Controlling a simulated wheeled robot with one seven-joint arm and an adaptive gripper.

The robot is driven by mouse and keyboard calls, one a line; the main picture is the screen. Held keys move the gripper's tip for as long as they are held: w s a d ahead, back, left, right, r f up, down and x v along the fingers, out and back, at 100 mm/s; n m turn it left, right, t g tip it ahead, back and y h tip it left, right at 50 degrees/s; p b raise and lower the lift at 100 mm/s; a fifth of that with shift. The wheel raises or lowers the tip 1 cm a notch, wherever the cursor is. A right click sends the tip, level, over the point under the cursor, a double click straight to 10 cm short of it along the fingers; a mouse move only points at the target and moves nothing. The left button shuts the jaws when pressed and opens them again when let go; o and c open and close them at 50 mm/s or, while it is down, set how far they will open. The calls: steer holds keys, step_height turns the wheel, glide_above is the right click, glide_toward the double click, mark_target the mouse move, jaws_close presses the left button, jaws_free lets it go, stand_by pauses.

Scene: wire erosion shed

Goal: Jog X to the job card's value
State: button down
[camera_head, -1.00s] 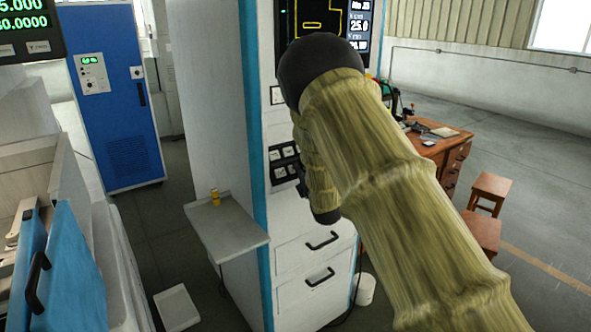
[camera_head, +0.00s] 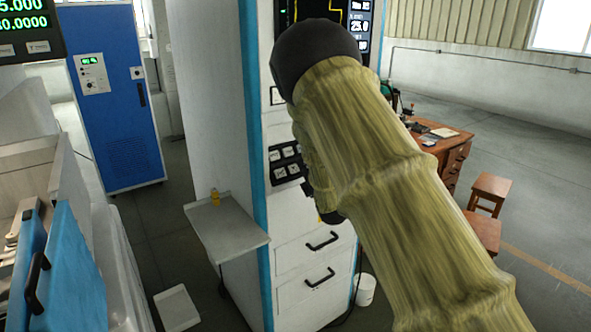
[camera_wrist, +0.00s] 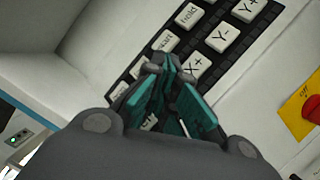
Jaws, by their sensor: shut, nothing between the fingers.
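The jog keypad (camera_wrist: 222,40) is a dark panel with white keys on the machine's front, and it also shows in the head view (camera_head: 286,162). In the wrist view I read the X+ key (camera_wrist: 197,64), the Y- key (camera_wrist: 223,39) and the Y+ key (camera_wrist: 249,10). My gripper (camera_wrist: 174,66), with teal fingers, is shut and empty. Its tips are over the keypad just left of the X+ key; I cannot tell whether they touch. The fingers hide lower keys. In the head view my arm hides the gripper. I cannot make out a job card.
A red stop button (camera_wrist: 314,112) on a yellow plate is right of the keypad. The control cabinet (camera_head: 205,110) has a small shelf (camera_head: 228,232) and a screen (camera_head: 357,22) partly behind my arm. A green-digit readout (camera_head: 25,20) is cut off at upper left.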

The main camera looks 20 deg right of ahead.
steer(key=s+r, duration=0.1)
steer(key=s+d+r, duration=0.1)
steer(key=shift+s+r, duration=0.1)
steer(key=shift+s, duration=0.3)
stand_by(2.4)
